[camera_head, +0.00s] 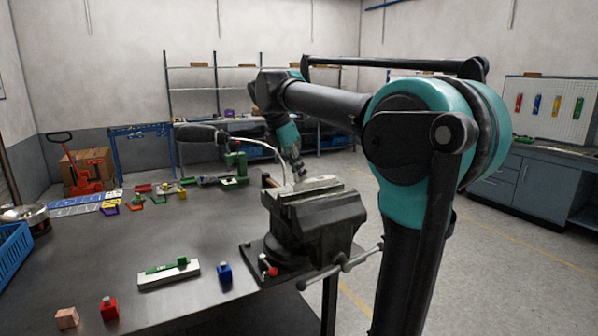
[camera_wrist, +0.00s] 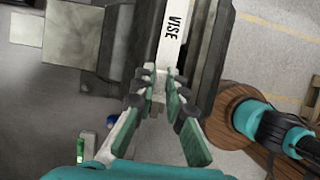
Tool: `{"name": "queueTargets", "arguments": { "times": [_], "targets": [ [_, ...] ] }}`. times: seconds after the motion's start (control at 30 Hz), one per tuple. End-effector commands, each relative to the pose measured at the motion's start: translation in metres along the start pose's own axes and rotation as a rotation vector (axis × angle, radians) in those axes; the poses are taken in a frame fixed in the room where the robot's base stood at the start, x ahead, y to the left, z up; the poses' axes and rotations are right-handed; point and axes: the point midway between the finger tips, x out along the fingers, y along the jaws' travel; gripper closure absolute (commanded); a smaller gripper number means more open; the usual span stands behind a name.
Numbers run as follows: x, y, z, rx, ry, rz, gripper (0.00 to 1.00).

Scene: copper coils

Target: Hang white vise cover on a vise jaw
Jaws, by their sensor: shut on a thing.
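The dark vise (camera_head: 318,228) is mounted at the right edge of the metal table, with light-topped jaws. In the wrist view its dark body (camera_wrist: 110,40) fills the upper left. The white vise cover (camera_wrist: 172,30) is a narrow pale strip marked "VISE", lined up lengthwise along the dark jaw parts. My gripper (camera_wrist: 160,82) is shut on the near end of the cover. In the head view my gripper (camera_head: 301,174) is just above the vise's far end. The fingers hide the cover's near end, and I cannot tell whether the cover rests on the jaw.
The metal table (camera_head: 120,255) bears a green tool on a white block (camera_head: 168,273), a blue piece (camera_head: 225,273), a red piece (camera_head: 109,308) and a wooden cube (camera_head: 67,318). A blue crate (camera_head: 12,250) is at the left edge. A green device (camera_head: 236,168) stands beyond the vise.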

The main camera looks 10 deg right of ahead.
Motion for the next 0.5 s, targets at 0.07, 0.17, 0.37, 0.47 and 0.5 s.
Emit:
{"name": "queueTargets", "arguments": {
  "times": [0.07,0.17,0.37,0.47,0.5],
  "targets": [
    [0.0015,0.0,-0.0006,0.0,0.0,0.0,1.0],
    [0.0036,0.0,-0.0015,0.0,0.0,0.0,1.0],
    [0.008,-0.0001,-0.0033,0.0,0.0,0.0,1.0],
    [0.01,-0.0001,-0.0041,0.0,0.0,0.0,1.0],
    [0.0106,-0.0001,-0.0044,0.0,0.0,0.0,1.0]
  ]
}}
